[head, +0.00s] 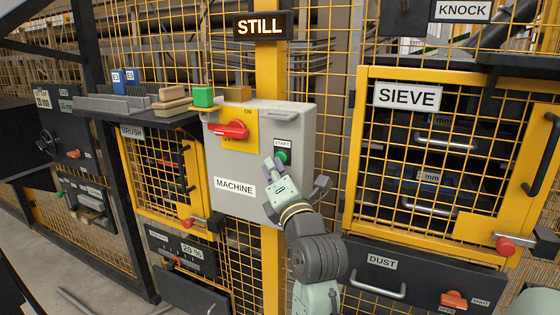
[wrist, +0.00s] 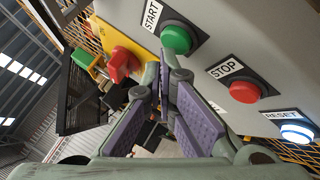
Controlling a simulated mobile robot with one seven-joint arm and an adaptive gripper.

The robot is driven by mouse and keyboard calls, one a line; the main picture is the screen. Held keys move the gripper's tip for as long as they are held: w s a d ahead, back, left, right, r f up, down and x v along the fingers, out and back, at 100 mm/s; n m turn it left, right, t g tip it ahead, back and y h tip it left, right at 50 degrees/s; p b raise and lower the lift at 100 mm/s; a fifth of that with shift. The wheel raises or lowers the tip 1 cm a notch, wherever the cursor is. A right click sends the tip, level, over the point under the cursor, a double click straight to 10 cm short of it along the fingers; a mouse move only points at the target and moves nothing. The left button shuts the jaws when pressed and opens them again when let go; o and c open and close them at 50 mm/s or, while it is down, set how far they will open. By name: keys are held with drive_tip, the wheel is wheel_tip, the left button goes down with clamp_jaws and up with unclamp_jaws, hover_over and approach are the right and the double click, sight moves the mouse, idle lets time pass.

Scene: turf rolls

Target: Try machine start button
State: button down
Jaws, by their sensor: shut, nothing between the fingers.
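The grey machine box (head: 262,125) carries a MACHINE label and a START label above a green start button (head: 283,157). In the wrist view, the green start button (wrist: 177,38) is at the top, with a red stop button (wrist: 243,92) and a pale lit reset button (wrist: 296,131) down to the right. My gripper (head: 272,164) is shut and empty in front of the box, its tips beside the start button. In the wrist view, the tips (wrist: 166,72) are just below the start button; I cannot tell whether they touch it. In the head view my gripper hides the stop and reset buttons.
A red rotary switch (head: 229,130) on a yellow plate is left of the start button. A sign (head: 262,26) above reads STILL. A shelf (head: 150,118) with blocks is at left. The SIEVE cage door (head: 440,160) and DUST drawer (head: 425,280) are at right.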

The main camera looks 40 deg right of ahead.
drive_tip(key=shift+w+d+b, duration=0.2)
drive_tip(key=shift+d+b, duration=0.15)
drive_tip(key=shift+d, duration=0.05)
idle(0.6)
idle(0.3)
drive_tip(key=shift+s+a+b, duration=0.35)
drive_tip(key=shift+a, duration=0.45)
drive_tip(key=a, duration=0.1)
drive_tip(key=s+a, duration=0.1)
drive_tip(key=a, duration=0.1)
drive_tip(key=s+a+b, duration=0.1)
drive_tip(key=shift+a, duration=0.3)
idle(0.6)
